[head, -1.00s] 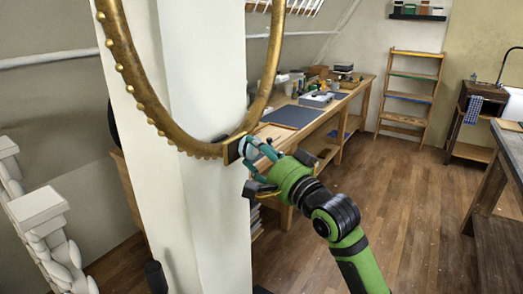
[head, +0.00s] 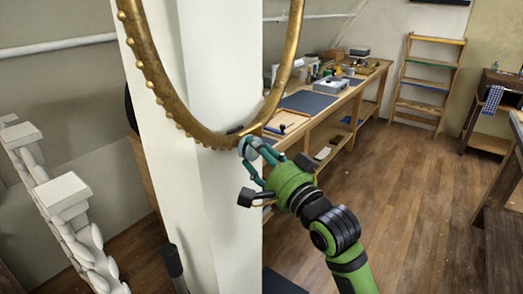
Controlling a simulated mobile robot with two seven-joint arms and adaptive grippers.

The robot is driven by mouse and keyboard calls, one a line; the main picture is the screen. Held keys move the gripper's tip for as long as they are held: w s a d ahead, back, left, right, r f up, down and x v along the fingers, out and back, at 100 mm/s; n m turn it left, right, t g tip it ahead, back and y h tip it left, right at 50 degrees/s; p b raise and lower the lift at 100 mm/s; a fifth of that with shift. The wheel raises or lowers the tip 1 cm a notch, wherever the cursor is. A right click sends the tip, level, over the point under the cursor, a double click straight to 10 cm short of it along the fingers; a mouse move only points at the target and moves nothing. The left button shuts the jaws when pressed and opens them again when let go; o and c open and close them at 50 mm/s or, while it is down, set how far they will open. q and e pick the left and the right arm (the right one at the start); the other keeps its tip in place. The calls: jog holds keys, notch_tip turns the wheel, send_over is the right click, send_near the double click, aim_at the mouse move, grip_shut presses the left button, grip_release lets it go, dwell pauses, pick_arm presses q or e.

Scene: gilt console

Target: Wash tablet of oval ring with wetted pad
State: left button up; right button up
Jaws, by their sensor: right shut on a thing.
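The gold oval ring (head: 146,62) with beads along its outer edge hangs in front of a white post, its top out of view. Its tablet (head: 247,130) is at the lower right of the ring, mostly hidden behind my gripper, with only a dark and gold upper edge showing. My right gripper (head: 250,152) is shut on a small pale grey pad (head: 249,151) and holds it at the tablet. The pad appears against or very close to the tablet; contact is hard to tell.
The white post (head: 225,220) stands right behind the ring. A wooden workbench (head: 335,112) with a dark mat and tools runs behind. White carved balusters (head: 62,195) stand at the left. A wooden ladder shelf (head: 425,85) is at the back. Floor at the right is open.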

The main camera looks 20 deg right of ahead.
jog(key=shift+w+d, duration=0.85)
jog(key=shift+d, duration=0.25)
jog(key=shift+w+d, duration=0.8)
jog(key=shift+d, duration=0.25)
jog(key=shift+s+a+r+p, duration=0.1)
jog(key=shift+s+a+p, duration=0.4)
jog(key=shift+p, duration=0.3)
jog(key=s+a+p, duration=0.1)
jog(key=s+a, duration=0.1)
jog(key=a, duration=0.1)
jog(key=shift+s+a+p, duration=0.2)
jog(key=shift+a+p, duration=0.05)
jog(key=shift+p, duration=0.15)
